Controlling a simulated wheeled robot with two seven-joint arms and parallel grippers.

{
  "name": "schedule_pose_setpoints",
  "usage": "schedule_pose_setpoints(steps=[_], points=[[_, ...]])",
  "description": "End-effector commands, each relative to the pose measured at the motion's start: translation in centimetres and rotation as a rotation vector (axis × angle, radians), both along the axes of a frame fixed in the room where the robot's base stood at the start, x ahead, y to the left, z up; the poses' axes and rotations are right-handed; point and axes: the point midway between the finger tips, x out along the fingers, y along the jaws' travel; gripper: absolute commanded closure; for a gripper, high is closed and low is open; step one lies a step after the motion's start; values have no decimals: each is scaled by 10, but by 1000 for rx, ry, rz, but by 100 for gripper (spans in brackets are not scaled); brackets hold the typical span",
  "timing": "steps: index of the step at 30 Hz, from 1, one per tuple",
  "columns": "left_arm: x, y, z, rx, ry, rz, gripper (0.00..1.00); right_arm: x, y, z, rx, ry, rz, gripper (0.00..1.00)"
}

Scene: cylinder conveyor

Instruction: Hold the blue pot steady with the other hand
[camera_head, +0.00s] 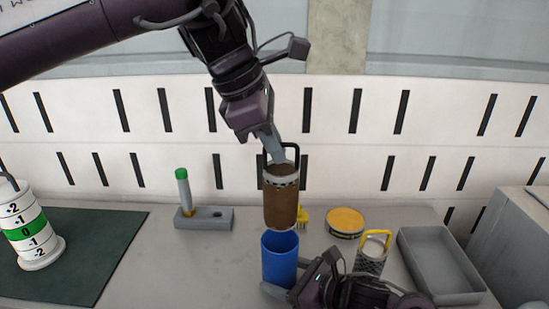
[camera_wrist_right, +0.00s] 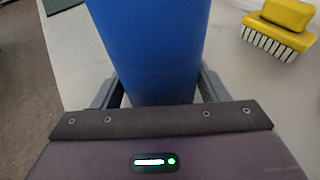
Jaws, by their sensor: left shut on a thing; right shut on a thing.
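The blue pot (camera_head: 280,258) stands upright on the grey table, and it fills the middle of the right wrist view (camera_wrist_right: 152,45). My right gripper (camera_head: 284,290) is low at the pot's base, shut on it with one finger on each side (camera_wrist_right: 155,92). My left gripper (camera_head: 276,146) is above, shut on the black handle of a brown cylinder (camera_head: 281,200) with a speckled band near its top. The cylinder hangs almost upright directly above the pot's mouth. Its lower end is close to the rim; whether they touch I cannot tell.
A yellow brush (camera_wrist_right: 283,28) lies right of the pot. A grey block (camera_head: 204,220) holds a green-capped tube (camera_head: 184,190). A numbered white cylinder (camera_head: 33,235) stands on a dark mat (camera_head: 85,245).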

Motion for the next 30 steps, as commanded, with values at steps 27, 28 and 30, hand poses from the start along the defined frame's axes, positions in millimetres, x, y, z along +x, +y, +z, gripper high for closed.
schedule_pose_setpoints(steps=[27, 28, 30], points=[[0, 0, 1, -2, -1, 0, 100, -13, -20, 6, -5, 0, -1, 7], [0, 0, 1, -2, -1, 0, 100, -16, -24, 7, -5, 1, 1, 7], [0, 0, 1, -2, -1, 0, 100, -23, -36, 11, -7, 2, -1, 7]])
